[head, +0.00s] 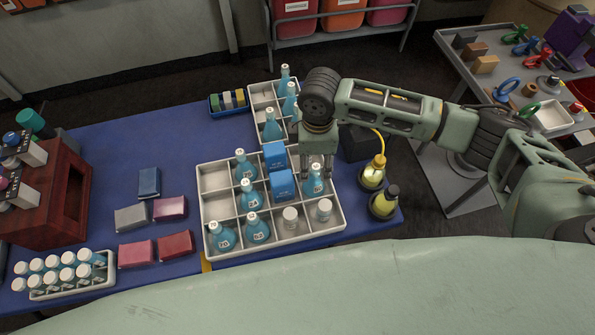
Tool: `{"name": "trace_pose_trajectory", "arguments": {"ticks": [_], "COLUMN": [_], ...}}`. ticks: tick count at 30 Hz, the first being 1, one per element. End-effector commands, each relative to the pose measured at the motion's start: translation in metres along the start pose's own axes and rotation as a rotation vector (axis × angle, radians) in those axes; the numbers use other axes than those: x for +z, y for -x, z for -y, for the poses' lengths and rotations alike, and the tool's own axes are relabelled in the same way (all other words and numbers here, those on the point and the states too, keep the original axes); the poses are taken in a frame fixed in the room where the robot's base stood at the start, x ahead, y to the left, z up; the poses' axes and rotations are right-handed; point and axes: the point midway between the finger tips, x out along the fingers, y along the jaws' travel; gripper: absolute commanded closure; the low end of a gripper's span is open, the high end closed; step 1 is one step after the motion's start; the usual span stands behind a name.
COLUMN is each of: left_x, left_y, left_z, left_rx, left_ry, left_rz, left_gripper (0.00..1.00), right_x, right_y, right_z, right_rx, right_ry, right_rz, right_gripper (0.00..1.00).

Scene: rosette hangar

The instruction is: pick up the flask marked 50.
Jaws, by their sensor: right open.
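Several blue flasks with white labels stand upright in the white divided tray (275,245); the label numbers are too small for me to read, so I cannot tell which is marked 50. My right gripper (318,176) is open and points down over a blue flask (315,187) in the tray's right part. Its fingers are around or just in front of that flask's neck and partly hide it; I cannot tell whether they touch. Other flasks stand at the tray's front left (222,239), beside it (257,231), and farther back (245,167). My left gripper is not in view.
Blue boxes (282,186) and white-capped jars (290,217) share the tray. A second divided tray (262,92) with flasks stands behind. Books (170,208) and a vial rack (75,285) lie left.

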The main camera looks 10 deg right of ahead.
Motion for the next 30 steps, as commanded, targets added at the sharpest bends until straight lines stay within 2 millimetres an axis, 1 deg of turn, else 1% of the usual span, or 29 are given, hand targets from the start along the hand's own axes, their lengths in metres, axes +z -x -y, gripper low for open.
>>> {"name": "trace_pose_trajectory", "arguments": {"ticks": [8,13,15,18,21,26,30], "left_x": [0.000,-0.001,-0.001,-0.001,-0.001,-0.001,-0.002], "left_y": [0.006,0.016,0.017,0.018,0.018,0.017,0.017], "left_z": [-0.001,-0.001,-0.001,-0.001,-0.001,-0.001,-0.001], "left_rx": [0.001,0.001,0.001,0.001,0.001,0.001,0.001], "left_ry": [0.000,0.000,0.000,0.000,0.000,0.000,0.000], "left_rz": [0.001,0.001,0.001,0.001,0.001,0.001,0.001], "left_gripper": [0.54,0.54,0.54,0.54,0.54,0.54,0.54], "right_x": [0.001,0.002,0.002,0.002,0.002,0.002,0.002], "right_y": [-0.028,-0.051,-0.063,-0.073,-0.077,-0.077,-0.077], "right_z": [0.000,-0.001,-0.001,-0.001,-0.001,-0.001,-0.001], "right_rx": [-0.003,-0.002,-0.002,-0.002,-0.001,-0.001,-0.001], "right_ry": [-0.001,-0.001,0.000,0.000,0.001,0.001,0.001], "right_rz": [0.002,0.002,0.002,0.001,0.001,0.000,0.000], "right_gripper": [0.48,0.48,0.48,0.48,0.48,0.48,0.59]}}
